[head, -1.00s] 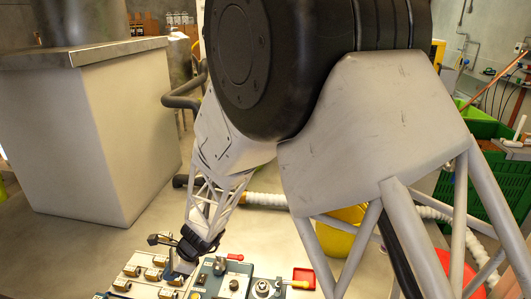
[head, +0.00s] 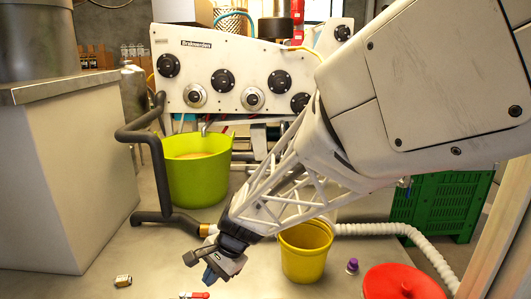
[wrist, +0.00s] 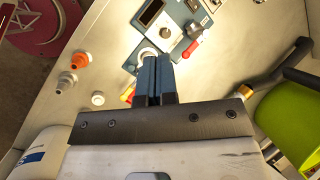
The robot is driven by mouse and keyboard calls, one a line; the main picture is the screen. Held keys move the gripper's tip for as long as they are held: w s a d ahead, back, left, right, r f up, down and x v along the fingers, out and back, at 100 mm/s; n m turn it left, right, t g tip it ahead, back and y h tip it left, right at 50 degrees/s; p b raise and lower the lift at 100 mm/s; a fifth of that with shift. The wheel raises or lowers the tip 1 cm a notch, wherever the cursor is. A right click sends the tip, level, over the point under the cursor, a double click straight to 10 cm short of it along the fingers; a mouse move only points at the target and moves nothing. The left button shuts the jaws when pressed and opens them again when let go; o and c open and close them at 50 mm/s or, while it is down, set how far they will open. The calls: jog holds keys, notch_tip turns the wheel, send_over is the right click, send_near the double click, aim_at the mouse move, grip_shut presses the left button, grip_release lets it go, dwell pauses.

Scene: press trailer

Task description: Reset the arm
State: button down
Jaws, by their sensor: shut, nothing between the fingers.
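My gripper (head: 210,276) hangs at the end of my white lattice arm, low in the middle of the head view. It points down and is empty. In the wrist view its two blue fingers (wrist: 154,78) lie side by side, closed. They are in front of a blue-grey control panel (wrist: 172,14) with knobs and a red-handled lever (wrist: 192,50). I cannot tell how far the fingertips are from the panel. In the head view the panel is almost wholly cut off by the bottom edge.
A white press (head: 240,75) with round black knobs stands at the back. A lime green tub (head: 195,180), a yellow bucket (head: 305,252), a red lid (head: 400,282) and a green crate (head: 445,205) stand on the floor. A black pipe (head: 160,165) rises at the left.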

jog(key=s+d+r+n+t+h, duration=0.1)
jog(key=s+d, duration=0.4)
jog(key=d, duration=0.5)
jog(key=s+d+r+n+t+h, duration=0.1)
jog(key=s+d+r+n+h, duration=0.2)
jog(key=s+d+r, duration=0.3)
jog(key=s+d+r+n+t+h, duration=0.1)
jog(key=s+d, duration=0.5)
jog(key=d, duration=0.9)
notch_tip(320, 180, up, 3)
jog(key=shift+d+f+n+t+h, duration=0.15)
jog(key=shift+n+t+h, duration=0.3)
jog(key=shift+n, duration=0.35)
jog(key=shift+w, duration=0.1)
dwell(0.7)
